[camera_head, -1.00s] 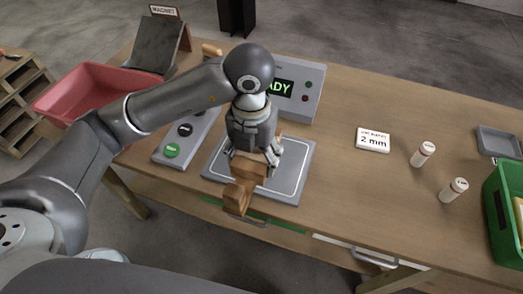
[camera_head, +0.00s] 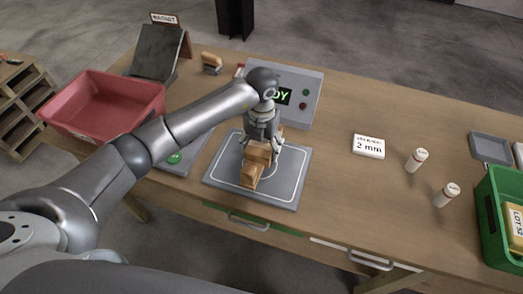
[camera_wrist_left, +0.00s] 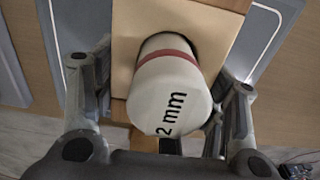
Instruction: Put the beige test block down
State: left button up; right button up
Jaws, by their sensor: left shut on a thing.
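My left gripper (camera_head: 262,143) is shut on the beige test block (camera_head: 254,162), over the grey pad (camera_head: 289,192) with a white outline. In the left wrist view, a white cylinder (camera_wrist_left: 168,92) with a red band and "2 mm" on its end stands at the block (camera_wrist_left: 208,22), between the fingers; it looks set into the block. The block's lower end looks close to the pad, but I cannot tell whether it touches. My right gripper is not in view.
A grey control box (camera_head: 312,88) with a lit display stands behind the pad. A red bin (camera_head: 118,93) is at left, a green bin (camera_head: 492,222) at right. A "2 mm" card (camera_head: 368,146) and two white cylinders (camera_head: 416,160) stand on the clearer right side.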

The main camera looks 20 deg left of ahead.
aim_at(261, 154)
pick_arm(q)
notch_tip(261, 154, down, 2)
jog(key=shift+s+f+p, duration=0.1)
jog(key=shift+p, duration=0.4)
jog(key=shift+f, duration=0.2)
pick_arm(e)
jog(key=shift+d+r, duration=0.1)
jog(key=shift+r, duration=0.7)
pick_arm(q)
jog(key=shift+f, duration=0.1)
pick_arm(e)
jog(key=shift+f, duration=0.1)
pick_arm(q)
jog(key=shift+f+b, duration=0.15)
jog(key=shift+b, duration=0.15)
jog(key=o, duration=1.2)
jog(key=shift+c, duration=0.2)
